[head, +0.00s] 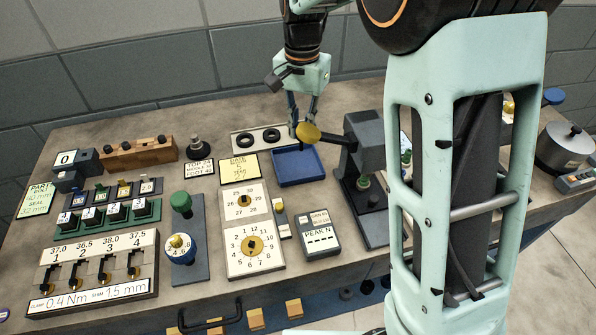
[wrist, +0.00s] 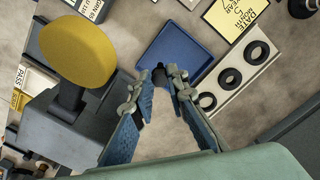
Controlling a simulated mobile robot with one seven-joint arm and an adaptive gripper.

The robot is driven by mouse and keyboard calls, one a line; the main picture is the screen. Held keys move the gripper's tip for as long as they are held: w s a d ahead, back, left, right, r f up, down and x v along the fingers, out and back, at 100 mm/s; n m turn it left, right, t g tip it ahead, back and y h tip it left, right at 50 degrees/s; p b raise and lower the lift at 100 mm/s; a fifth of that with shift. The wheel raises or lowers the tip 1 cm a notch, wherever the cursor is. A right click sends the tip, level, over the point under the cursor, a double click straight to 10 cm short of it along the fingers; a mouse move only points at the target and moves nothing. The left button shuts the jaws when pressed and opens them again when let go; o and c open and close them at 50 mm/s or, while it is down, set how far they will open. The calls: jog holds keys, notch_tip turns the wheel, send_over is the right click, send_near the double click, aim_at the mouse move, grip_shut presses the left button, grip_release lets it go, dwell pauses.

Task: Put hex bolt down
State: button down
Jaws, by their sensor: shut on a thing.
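My gripper (head: 300,112) hangs above the back of the bench, near the blue tray (head: 297,179). In the wrist view its fingertips (wrist: 166,78) are closed on a small dark piece, the hex bolt (wrist: 158,75). Only part of the bolt shows between the fingertips.
A press with a yellow round pad (head: 308,132) stands right of the tray, its pad close to my fingers. A white holder with black rings (head: 257,142) lies behind the tray. A yellow note (head: 238,168) and dial plates (head: 251,245) are to the left.

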aim_at(301, 150)
notch_tip(301, 150, down, 10)
jog(key=shift+r, duration=0.1)
dwell(0.4)
jog(key=shift+f, duration=0.25)
jog(key=c, duration=1.9)
grip_release()
jog(key=shift+r, duration=0.1)
notch_tip(301, 150, up, 12)
jog(key=shift+r, duration=0.2)
